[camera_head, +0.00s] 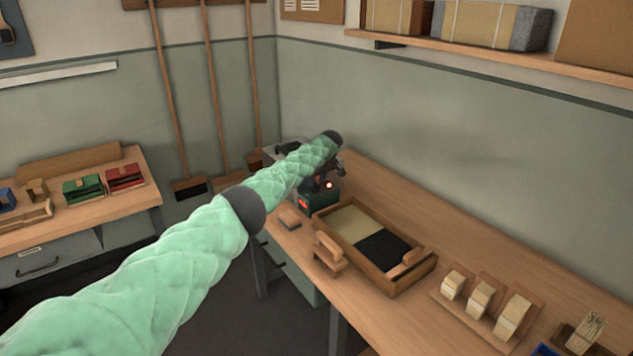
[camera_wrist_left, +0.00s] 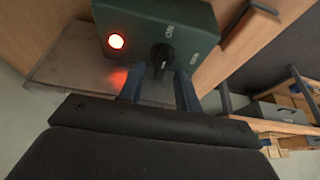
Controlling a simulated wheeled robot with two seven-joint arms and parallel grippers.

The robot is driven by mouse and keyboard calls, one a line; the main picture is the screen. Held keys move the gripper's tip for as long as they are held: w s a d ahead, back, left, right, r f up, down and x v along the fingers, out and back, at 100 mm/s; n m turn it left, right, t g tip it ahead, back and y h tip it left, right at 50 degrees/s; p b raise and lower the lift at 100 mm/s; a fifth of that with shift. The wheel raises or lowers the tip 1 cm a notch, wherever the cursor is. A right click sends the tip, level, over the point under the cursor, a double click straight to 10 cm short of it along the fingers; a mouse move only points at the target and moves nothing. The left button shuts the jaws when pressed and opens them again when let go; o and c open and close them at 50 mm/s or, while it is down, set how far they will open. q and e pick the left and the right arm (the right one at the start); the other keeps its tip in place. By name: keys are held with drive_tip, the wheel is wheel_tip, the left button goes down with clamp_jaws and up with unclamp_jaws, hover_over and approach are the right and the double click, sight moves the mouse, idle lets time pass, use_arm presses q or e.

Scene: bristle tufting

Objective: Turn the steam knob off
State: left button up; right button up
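The steam knob (camera_wrist_left: 161,57) is a black knob on the face of a dark green box (camera_wrist_left: 190,18) in the left wrist view. White lettering sits beside it. A lit red lamp (camera_wrist_left: 116,41) is on the same face. My left gripper (camera_wrist_left: 158,78) has its two dark blue fingers apart, one on each side of the knob's lower part, with gaps visible. Whether either finger touches the knob is unclear. In the head view, the green box (camera_head: 318,203) stands on the bench, partly hidden by my left gripper (camera_head: 324,176). My right gripper is out of view.
A wooden tray (camera_head: 402,283) with a pale and a black section lies on the bench (camera_head: 490,240) right of the box. Several wooden blocks sit further right. The wall (camera_head: 420,125) is behind.

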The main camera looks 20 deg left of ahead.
use_arm(q)
drive_tip(key=shift+w+a+f, duration=0.1)
drive_tip(key=shift+a+f, duration=0.15)
drive_tip(key=shift+f, duration=0.45)
drive_tip(key=shift+c, duration=0.4)
clamp_jaws()
